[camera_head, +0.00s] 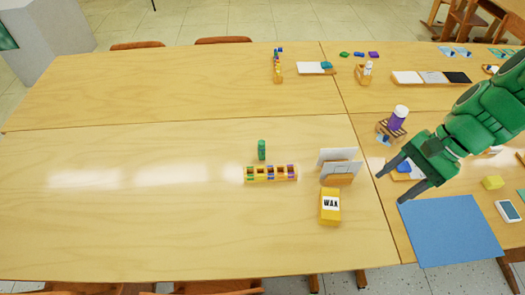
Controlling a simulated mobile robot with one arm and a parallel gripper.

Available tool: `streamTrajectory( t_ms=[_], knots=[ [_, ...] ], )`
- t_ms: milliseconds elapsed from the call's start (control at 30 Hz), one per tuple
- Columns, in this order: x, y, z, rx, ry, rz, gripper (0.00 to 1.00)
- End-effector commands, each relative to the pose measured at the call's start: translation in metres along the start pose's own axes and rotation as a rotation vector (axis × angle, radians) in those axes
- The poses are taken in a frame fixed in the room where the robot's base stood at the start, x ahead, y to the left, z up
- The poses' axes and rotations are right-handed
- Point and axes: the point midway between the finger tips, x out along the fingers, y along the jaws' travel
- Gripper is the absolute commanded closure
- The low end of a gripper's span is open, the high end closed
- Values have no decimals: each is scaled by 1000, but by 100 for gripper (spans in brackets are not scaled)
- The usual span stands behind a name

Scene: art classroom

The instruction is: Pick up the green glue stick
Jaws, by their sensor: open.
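The green glue stick (262,150) stands upright on the light wooden table (150,220), just behind a low row holder (271,174) with colored compartments. It is a small dark green cylinder, apart from the holder. My gripper (390,187) comes in from the right on my green arm. Its two dark fingers are apart, with nothing seen between them. It is well to the right of the glue stick, past the card stand, over the right-hand table near the blue mat.
A yellow WAX box (330,206) and a stand with white cards (338,165) are between the glue stick and my gripper. A blue mat (450,231) lies at right. A purple bottle with a white cap (398,118) stands behind my gripper. The table's left side is clear.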

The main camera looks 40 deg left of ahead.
Motion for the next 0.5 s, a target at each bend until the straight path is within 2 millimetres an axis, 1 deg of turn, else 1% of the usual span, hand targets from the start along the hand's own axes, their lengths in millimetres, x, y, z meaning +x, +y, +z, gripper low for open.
streamTrajectory(
  t_ms=[33, 233, 500],
  knots=[
    [4, -9, -6, 7, -17, -7, 43],
    [16, -45, -29, 41, -76, -42, 43],
    [40, -93, -58, 93, -160, -82, 43]
  ],
)
